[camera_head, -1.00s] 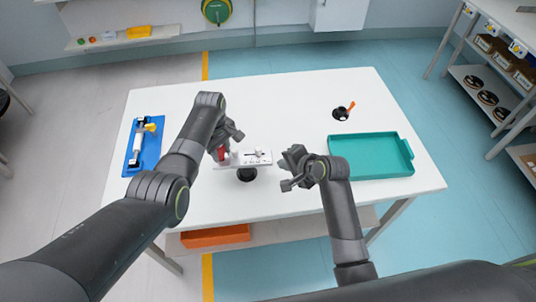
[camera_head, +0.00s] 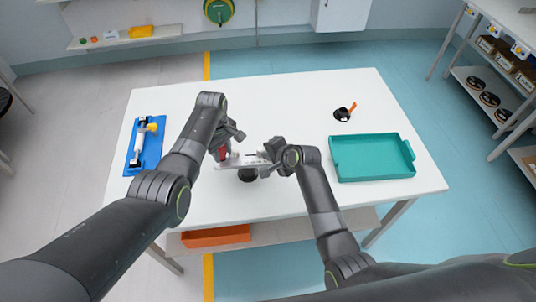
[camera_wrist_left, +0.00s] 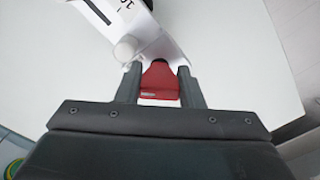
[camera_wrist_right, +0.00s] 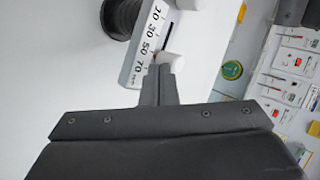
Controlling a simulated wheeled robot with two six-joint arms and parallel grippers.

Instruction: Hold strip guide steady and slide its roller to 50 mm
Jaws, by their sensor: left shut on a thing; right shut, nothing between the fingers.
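The white strip guide (camera_head: 232,164) stands on a round black base (camera_head: 247,175) near the table's front edge. My left gripper (camera_head: 222,152) is shut on the guide's red end piece (camera_wrist_left: 160,82). A white round post (camera_wrist_left: 125,48) stands near that end. My right gripper (camera_head: 271,154) is shut and empty at the guide's right end. In the right wrist view its fingertips are right beside a white roller-like piece (camera_wrist_right: 173,62), near the 50 and 70 marks; contact is unclear.
A teal tray (camera_head: 372,174) lies on the right of the white table (camera_head: 290,100). A black part with an orange lever (camera_head: 343,112) stands behind it. A blue board (camera_head: 134,162) with white and yellow parts lies at the left. The table's back middle is clear.

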